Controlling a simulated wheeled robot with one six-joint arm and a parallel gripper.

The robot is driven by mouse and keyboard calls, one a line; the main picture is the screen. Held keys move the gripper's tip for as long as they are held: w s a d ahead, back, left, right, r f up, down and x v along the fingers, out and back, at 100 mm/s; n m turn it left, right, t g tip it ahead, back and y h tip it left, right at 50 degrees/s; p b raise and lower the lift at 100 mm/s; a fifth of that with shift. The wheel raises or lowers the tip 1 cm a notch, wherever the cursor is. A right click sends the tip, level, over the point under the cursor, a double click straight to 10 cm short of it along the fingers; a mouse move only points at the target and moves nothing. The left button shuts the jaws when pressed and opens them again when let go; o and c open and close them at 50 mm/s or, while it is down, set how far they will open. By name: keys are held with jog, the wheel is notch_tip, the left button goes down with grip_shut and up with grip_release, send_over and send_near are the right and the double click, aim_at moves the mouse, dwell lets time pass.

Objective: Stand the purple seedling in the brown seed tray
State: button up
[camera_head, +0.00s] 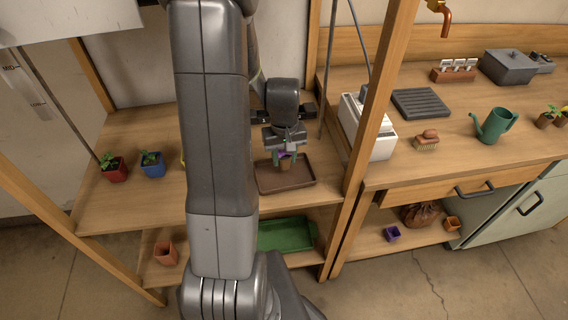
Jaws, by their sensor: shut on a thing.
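The brown seed tray (286,184) lies on the upper wooden shelf, just right of my arm. My gripper (285,150) points down above the tray's back part and is shut on the purple seedling (286,161). The seedling looks upright, with green leaves, a purple top and a small brown pot. Its pot appears over the tray's inside; I cannot tell whether it touches the tray floor. The gripper's fingers partly hide the plant's top.
A red pot (115,174) and a blue pot (152,169) with plants stand at the shelf's left. A green tray (287,234) lies on the shelf below. A wooden post (372,115) and a white box (368,130) stand to the right. My arm hides the shelf's middle.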

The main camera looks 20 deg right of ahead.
aim_at(284, 164)
jog(key=shift+f, duration=1.65)
jog(key=shift+f, duration=0.25)
jog(key=o, duration=1)
jog(key=shift+r, duration=0.1)
notch_tip(284, 164, up, 12)
jog(key=shift+r, duration=0.2)
